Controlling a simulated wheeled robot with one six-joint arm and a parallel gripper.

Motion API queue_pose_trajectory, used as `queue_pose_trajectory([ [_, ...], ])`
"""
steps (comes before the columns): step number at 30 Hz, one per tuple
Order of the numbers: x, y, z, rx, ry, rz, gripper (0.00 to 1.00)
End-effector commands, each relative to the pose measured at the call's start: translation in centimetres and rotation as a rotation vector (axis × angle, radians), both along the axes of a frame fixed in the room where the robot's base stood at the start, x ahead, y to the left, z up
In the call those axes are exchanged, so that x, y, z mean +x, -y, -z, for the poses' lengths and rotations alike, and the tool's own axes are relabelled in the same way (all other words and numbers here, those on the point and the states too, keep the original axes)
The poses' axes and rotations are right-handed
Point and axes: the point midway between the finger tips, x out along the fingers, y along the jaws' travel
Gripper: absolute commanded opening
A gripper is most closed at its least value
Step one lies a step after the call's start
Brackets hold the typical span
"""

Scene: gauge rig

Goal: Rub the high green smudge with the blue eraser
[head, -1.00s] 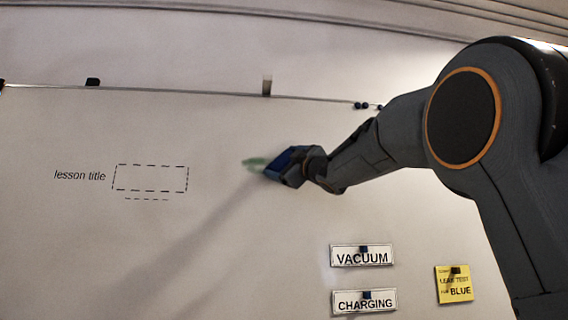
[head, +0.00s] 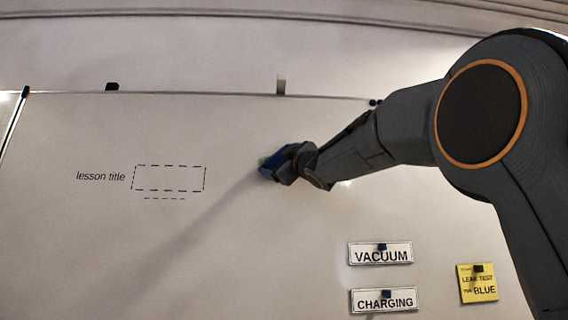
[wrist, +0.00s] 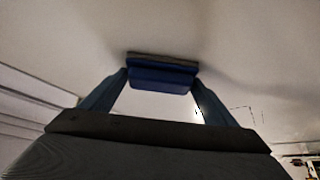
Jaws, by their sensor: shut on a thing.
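The blue eraser (head: 271,166) is held in my gripper (head: 284,164) against or very near the whiteboard (head: 90,240); I cannot tell whether it touches. In the wrist view the eraser (wrist: 160,78) sits between the two fingers, its dark pad facing the board. The green smudge (head: 263,160) shows only as a faint sliver at the eraser's upper left edge. The rest of that spot is hidden behind the eraser and gripper. No smudge is clear in the wrist view.
A dashed "lesson title" box (head: 169,178) is to the left. VACUUM (head: 380,254) and CHARGING (head: 384,301) labels and a yellow note (head: 478,284) are at the lower right. A grey clip (head: 281,85) and a black clip (head: 112,87) sit on the top edge.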

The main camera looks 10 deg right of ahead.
Motion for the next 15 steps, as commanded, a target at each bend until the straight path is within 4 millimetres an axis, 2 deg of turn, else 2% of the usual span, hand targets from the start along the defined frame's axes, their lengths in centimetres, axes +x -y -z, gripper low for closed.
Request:
queue_pose_trajectory([
  [5,0.0,-0.5,0.0,0.0,0.001,0.001,0.63],
  [15,0.4,-3.1,0.1,0.0,0.001,-0.001,0.63],
])
